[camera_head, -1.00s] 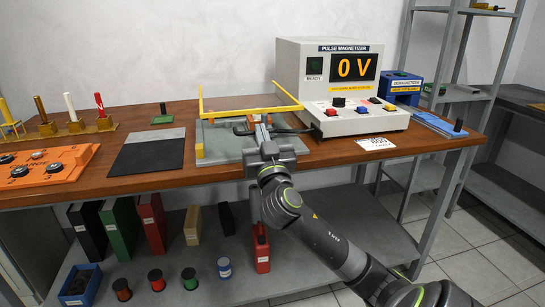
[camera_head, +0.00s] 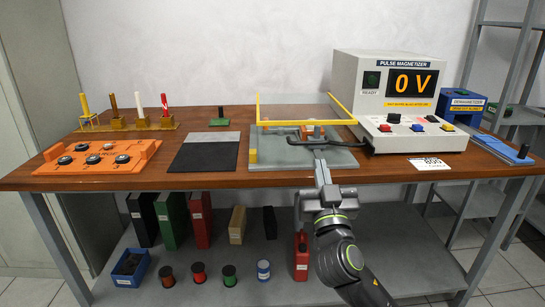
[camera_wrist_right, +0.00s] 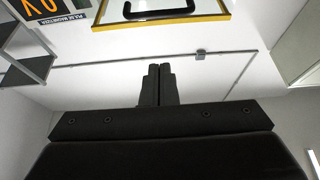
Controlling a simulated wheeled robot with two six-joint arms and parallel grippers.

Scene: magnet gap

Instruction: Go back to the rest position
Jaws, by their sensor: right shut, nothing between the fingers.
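My right arm comes in from the lower right in the head view. Its gripper (camera_head: 319,157) is at the front right part of the grey fixture plate (camera_head: 275,157) with the yellow-edged clear guard (camera_head: 295,107). The fingers are together and empty; in the right wrist view the closed fingertips (camera_wrist_right: 155,70) point towards a pale wall, with nothing between them. A copper-coloured piece (camera_head: 306,132) and a dark cable lie on the fixture just beyond the gripper. I cannot tell from the head view whether the fingers touch the plate. My left gripper is out of view.
The pulse magnetizer (camera_head: 397,90) reads 0 V, right of the fixture. The blue demagnetizer (camera_head: 461,107) stands farther right. A dark mat (camera_head: 205,158), an orange tray (camera_head: 98,157) and a rack of upright tools (camera_head: 130,127) are to the left. The wooden table's front edge (camera_head: 230,183) is near my arm.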

